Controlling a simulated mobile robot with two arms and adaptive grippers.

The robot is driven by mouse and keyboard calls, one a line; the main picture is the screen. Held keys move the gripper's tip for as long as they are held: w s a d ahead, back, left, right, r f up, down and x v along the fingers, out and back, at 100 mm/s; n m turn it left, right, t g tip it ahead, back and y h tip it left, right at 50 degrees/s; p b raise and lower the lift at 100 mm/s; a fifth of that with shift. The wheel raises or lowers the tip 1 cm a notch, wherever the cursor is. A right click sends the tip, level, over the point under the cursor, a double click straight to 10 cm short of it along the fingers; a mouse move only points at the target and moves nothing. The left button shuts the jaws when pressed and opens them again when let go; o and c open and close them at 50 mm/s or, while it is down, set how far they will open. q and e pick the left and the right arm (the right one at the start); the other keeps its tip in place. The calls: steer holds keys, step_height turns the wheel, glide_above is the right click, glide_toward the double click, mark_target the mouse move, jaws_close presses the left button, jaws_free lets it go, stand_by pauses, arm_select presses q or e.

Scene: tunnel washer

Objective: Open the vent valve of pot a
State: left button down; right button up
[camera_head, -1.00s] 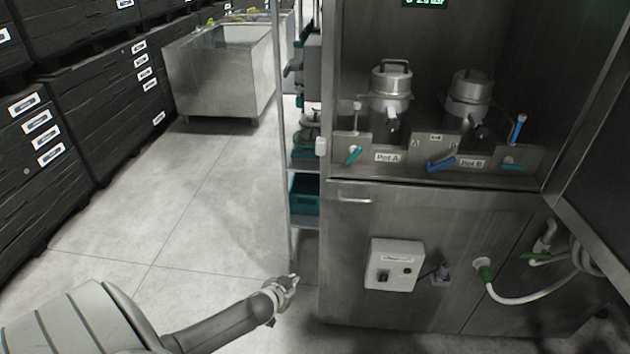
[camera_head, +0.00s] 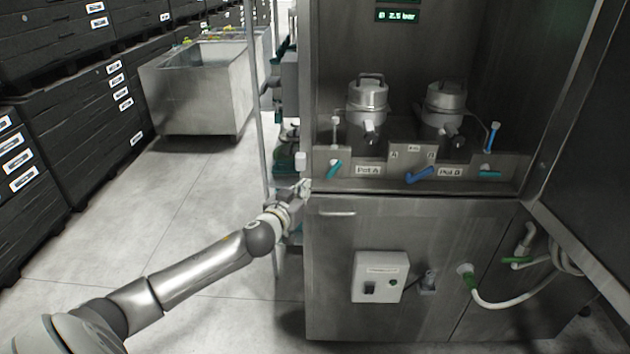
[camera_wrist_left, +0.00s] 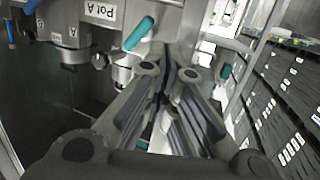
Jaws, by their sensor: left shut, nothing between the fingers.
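Pot A (camera_head: 367,97) is a steel pot with a lidded top, standing in the cabinet behind its "Pot A" label (camera_head: 367,170). A teal valve handle (camera_head: 333,169) sits on the panel left of that label, tilted. It also shows in the left wrist view (camera_wrist_left: 138,34), beside the upside-down label (camera_wrist_left: 101,11). My left gripper (camera_head: 305,187) is shut and empty, just left of and below the teal handle, at the cabinet's left front edge. In the left wrist view its fingers (camera_wrist_left: 178,58) point towards the panel and look apart from the handle. My right gripper is not in view.
Pot B (camera_head: 445,103) stands to the right, with a blue handle (camera_head: 420,174) and another teal handle (camera_head: 489,174) on the panel. A post (camera_head: 257,130) and shelf stand left of the cabinet. An open door (camera_head: 590,150) is at right.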

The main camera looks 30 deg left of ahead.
mark_target(326, 176)
arm_select(q)
steer(key=b+x, duration=0.2)
steer(key=x, duration=0.8)
steer(key=shift+w+a+b, duration=0.1)
steer(key=shift+w+b, duration=0.15)
steer(key=shift+b, duration=0.1)
steer(key=shift+f, duration=0.2)
steer(key=shift+w+d+f+b, duration=0.4)
steer(key=shift+d+f+b, duration=0.2)
steer(key=shift+d, duration=0.35)
steer(key=shift+s+a+f, duration=0.15)
steer(key=shift+a, duration=0.3)
steer(key=p+v, duration=0.4)
steer(key=v, duration=0.6)
stand_by(0.5)
